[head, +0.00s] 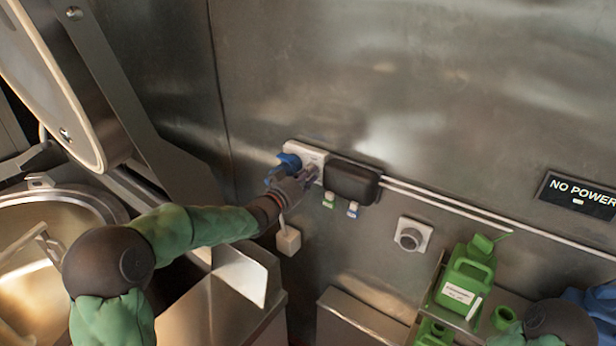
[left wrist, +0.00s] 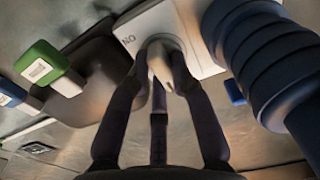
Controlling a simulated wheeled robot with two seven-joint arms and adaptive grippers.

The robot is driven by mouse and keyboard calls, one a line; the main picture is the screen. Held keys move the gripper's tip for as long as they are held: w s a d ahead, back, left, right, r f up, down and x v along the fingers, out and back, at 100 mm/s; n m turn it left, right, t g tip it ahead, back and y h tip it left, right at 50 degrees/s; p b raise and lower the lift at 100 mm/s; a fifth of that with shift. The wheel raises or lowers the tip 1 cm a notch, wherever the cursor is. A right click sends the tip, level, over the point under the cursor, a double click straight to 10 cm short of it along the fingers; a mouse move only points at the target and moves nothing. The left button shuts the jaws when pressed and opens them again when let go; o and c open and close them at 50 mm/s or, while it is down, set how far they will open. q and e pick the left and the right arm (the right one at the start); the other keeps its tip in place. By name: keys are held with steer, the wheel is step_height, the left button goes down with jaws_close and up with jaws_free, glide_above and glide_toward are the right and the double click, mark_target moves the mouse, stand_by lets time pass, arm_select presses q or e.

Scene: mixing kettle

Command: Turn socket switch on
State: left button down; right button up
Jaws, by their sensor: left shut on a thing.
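The white socket panel (head: 304,150) is on the steel wall. A thick blue plug (head: 287,163) sits at its left end and shows large at the right of the left wrist view (left wrist: 262,60). The socket switch, a pale knob (left wrist: 161,66), is on the panel beside the printed letters "ON", seen upside down. My left gripper (head: 308,181) is at the panel, right of the plug. In the left wrist view its dark fingers (left wrist: 163,55) are closed around the knob and partly hide it. My right gripper is out of view; only part of that arm shows at bottom right.
A dark box (head: 352,181) is right of the panel, with green and blue tags below. A round wall fitting (head: 411,236), green canister (head: 466,279) and "NO POWER" display (head: 580,194) are further right. The large kettle (head: 35,240) is at left.

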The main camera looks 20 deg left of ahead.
arm_select(q)
steer(key=shift+a+f+m+b, duration=0.1)
steer(key=shift+f+m+b, duration=0.1)
steer(key=shift+m+b, duration=4)
steer(key=shift+a+f+m+b, duration=0.1)
steer(key=shift+f+m+b, duration=0.05)
steer(key=shift+m+b, duration=4.05)
steer(key=shift+m+p, duration=0.5)
steer(key=shift+m, duration=0.2)
steer(key=c, duration=1.1)
jaws_free()
steer(key=v, duration=1.2)
